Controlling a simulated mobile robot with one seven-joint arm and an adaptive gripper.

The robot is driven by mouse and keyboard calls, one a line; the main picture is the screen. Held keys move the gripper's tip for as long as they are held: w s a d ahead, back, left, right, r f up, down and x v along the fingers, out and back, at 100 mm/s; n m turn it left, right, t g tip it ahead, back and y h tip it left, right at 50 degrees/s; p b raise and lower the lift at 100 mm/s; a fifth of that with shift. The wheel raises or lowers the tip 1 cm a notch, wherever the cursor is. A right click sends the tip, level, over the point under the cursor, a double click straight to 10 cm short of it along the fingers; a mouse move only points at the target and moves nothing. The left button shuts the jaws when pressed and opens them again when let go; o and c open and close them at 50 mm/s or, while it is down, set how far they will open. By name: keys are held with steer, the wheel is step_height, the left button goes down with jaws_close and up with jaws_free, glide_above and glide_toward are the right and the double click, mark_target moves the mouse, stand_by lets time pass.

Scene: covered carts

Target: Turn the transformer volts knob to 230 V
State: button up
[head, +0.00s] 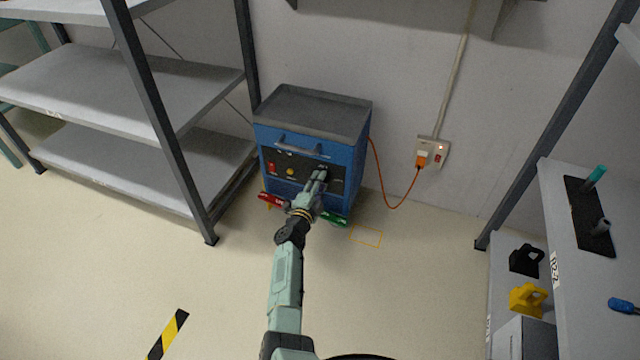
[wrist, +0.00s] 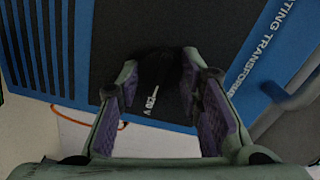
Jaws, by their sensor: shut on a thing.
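The blue transformer (head: 361,150) stands against the wall, with a black front panel. My gripper (head: 321,174) reaches to the right part of that panel and covers the volts knob in the head view. In the wrist view my gripper (wrist: 158,80) has its two purple-padded fingers on either side of the black volts knob (wrist: 158,70), shut on it. The knob is dark and its pointer is hard to make out. A small white label (wrist: 152,101) ending in "V" shows between the fingers; its number is too small to read surely.
A red control (head: 271,168) and a yellow button (head: 290,171) are on the panel's left. Red (head: 271,200) and green (head: 335,219) parts stick out below. An orange cable (head: 398,207) runs to the wall socket (head: 440,150).

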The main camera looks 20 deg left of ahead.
steer(key=o, duration=1.2)
steer(key=shift+c, duration=0.2)
steer(key=s+n+p, duration=1.1)
steer(key=n+p, duration=0.1)
steer(key=n, duration=0.6)
steer(key=w+a+r+t+y, duration=0.1)
steer(key=w+a+r, duration=0.1)
steer(key=r, duration=0.8)
steer(key=w+a+r+t+y, duration=0.1)
steer(key=w+a+r+t, duration=0.1)
steer(key=r, duration=0.9)
steer(key=w+a+r+t+y, duration=0.1)
steer(key=w+a+r, duration=0.2)
steer(key=r, duration=0.7)
steer(key=shift+w+a+r+m+t, duration=0.2)
steer(key=shift+w+r+m+t, duration=0.1)
steer(key=shift+w+m, duration=0.15)
